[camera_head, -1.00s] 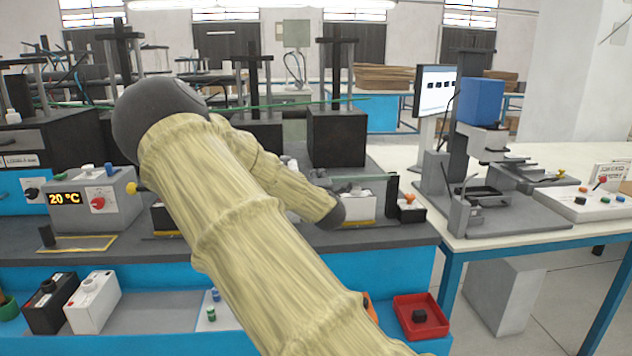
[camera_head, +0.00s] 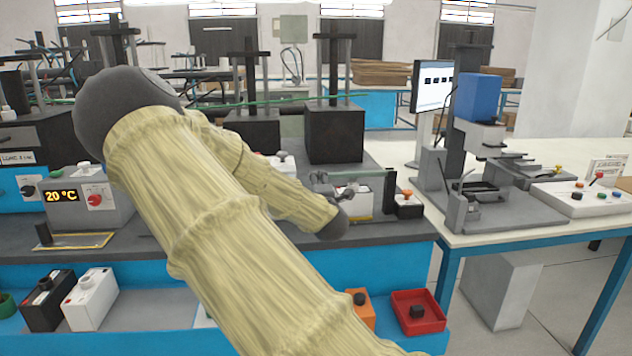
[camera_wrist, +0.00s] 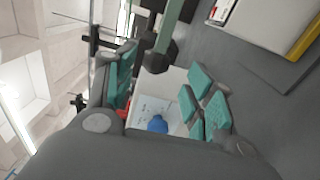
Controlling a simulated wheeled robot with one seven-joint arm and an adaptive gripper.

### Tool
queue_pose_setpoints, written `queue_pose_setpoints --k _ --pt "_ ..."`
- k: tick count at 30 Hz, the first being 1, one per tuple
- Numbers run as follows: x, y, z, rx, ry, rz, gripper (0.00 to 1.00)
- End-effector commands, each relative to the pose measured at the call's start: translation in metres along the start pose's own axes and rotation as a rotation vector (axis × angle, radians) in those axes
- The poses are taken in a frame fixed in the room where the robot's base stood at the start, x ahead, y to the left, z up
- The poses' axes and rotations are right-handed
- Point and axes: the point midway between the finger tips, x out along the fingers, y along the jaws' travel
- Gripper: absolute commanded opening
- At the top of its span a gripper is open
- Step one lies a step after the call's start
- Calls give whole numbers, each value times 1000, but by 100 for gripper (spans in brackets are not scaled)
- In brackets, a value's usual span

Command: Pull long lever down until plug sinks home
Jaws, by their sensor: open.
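My gripper (camera_wrist: 160,68) is open in the wrist view, its teal-padded fingers spread to either side. A grey-green bar with a dark faceted knob (camera_wrist: 158,57), which looks like the long lever, reaches down from the top between the fingertips. I cannot tell whether the fingers touch it. Beyond the fingers is a white box with a blue knob (camera_wrist: 157,123). In the head view my arm crosses the bench and hides much of the work area; a white battery-like box (camera_head: 353,202) shows just right of my wrist. I cannot make out the plug.
A control box reading 20 °C (camera_head: 88,203) stands at left. Dark presses (camera_head: 335,132) rise behind my arm. A red tray (camera_head: 419,322) and an orange box (camera_head: 358,308) sit low in front. A white table (camera_head: 545,222) with a fixture and monitor (camera_head: 433,88) is at right.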

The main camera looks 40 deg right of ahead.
Motion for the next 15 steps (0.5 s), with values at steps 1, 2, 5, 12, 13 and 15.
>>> queue_pose_setpoints --k 1,2,5,12,13,15 --pt "-10 0 0 -1 -1 -1 54" --pt "-15 0 0 -2 0 -1 54" --pt "-31 -1 0 -1 -1 -2 54" --pt "-54 -1 1 0 -1 -2 54" --pt "-55 -1 0 1 -1 -2 54" --pt "-57 -1 0 1 -1 -1 54"
